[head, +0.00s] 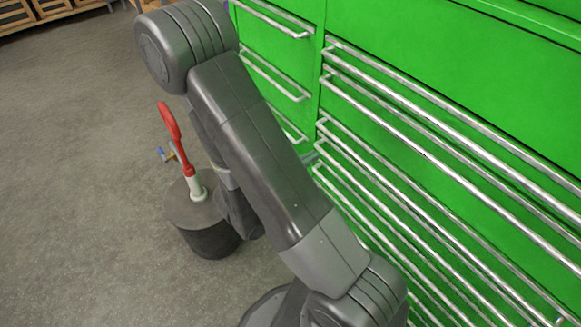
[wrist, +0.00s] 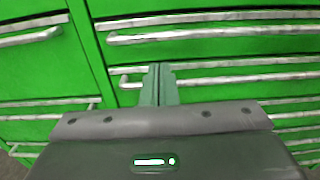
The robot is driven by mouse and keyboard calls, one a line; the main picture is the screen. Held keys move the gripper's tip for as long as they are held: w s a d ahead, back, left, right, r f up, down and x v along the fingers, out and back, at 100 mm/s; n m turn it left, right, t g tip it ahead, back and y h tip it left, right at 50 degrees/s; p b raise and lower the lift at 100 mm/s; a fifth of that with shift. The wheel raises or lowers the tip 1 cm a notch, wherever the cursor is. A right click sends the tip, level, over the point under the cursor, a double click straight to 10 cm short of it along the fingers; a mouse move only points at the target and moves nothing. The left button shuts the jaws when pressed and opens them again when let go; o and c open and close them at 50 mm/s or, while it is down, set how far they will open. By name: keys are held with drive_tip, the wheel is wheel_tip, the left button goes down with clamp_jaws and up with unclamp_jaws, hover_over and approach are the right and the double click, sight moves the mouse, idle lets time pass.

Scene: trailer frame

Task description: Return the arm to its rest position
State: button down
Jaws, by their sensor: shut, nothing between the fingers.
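My gripper (wrist: 159,70) shows in the wrist view with its two fingers together and nothing between them. It points toward the green drawer cabinet (wrist: 228,52) and its metal handles. I cannot tell whether the fingertips touch the cabinet. In the head view my grey arm is folded, with its elbow at the upper left. It hides part of the green cabinet (head: 450,75), and most of my gripper is hidden behind it.
A dark cylinder (head: 205,232) stands on the floor left of my arm, with a red-handled tool (head: 171,128) upright on it. The cabinet's long handles (head: 440,130) stick out close on the right. Wooden shelving (head: 30,16) is at the far left. The grey floor (head: 70,180) at left is clear.

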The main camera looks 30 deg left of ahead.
drive_tip(key=shift+v, duration=2.55)
drive_tip(key=shift+w, duration=0.15)
